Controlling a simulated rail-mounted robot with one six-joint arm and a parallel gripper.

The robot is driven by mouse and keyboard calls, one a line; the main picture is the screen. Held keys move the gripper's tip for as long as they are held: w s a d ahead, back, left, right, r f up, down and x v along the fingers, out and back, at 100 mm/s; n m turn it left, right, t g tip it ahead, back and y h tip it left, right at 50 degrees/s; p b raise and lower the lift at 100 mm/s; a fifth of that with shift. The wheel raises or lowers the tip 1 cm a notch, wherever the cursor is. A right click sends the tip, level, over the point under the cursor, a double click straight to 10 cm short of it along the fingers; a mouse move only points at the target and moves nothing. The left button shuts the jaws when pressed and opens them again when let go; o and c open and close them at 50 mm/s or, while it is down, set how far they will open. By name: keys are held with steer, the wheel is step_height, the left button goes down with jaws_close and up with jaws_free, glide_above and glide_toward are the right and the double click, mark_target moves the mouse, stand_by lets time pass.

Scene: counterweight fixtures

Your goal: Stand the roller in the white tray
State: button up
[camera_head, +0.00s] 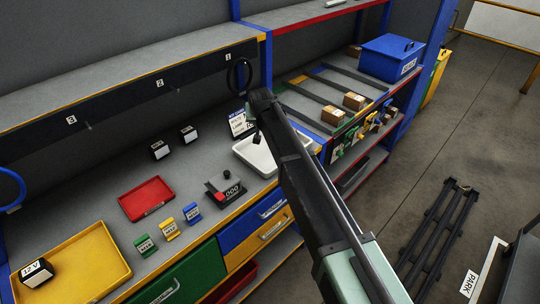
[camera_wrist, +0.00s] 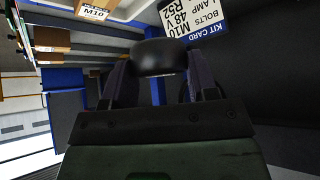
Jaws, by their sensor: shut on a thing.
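The white tray (camera_head: 243,151) sits on the grey bench near its right end; my arm hides part of it. My gripper (camera_head: 255,129) is over the tray and largely hidden behind my own wrist. A small black piece, which appears to be the roller (camera_head: 257,138), shows just below it. In the wrist view a dark rounded roller (camera_wrist: 158,57) is held between the two fingers of my gripper (camera_wrist: 158,78). I cannot tell whether the roller touches the tray floor.
A kit card (camera_head: 237,123) stands behind the tray. A black device with a red part (camera_head: 225,188) sits to the left. A red tray (camera_head: 146,199), a yellow tray (camera_head: 90,262) and small coloured blocks (camera_head: 168,229) lie farther left. A shelf with brown boxes (camera_head: 333,115) is at right.

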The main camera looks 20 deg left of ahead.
mark_target(261, 155)
step_height(261, 155, down, 18)
steer(key=b, duration=1.6)
steer(key=shift+w+f, duration=0.1)
steer(key=shift+r+p, duration=0.35)
steer(key=shift+f, duration=0.25)
steer(key=o, duration=1.2)
steer(key=shift+r, duration=0.1)
steer(key=shift+o, duration=0.2)
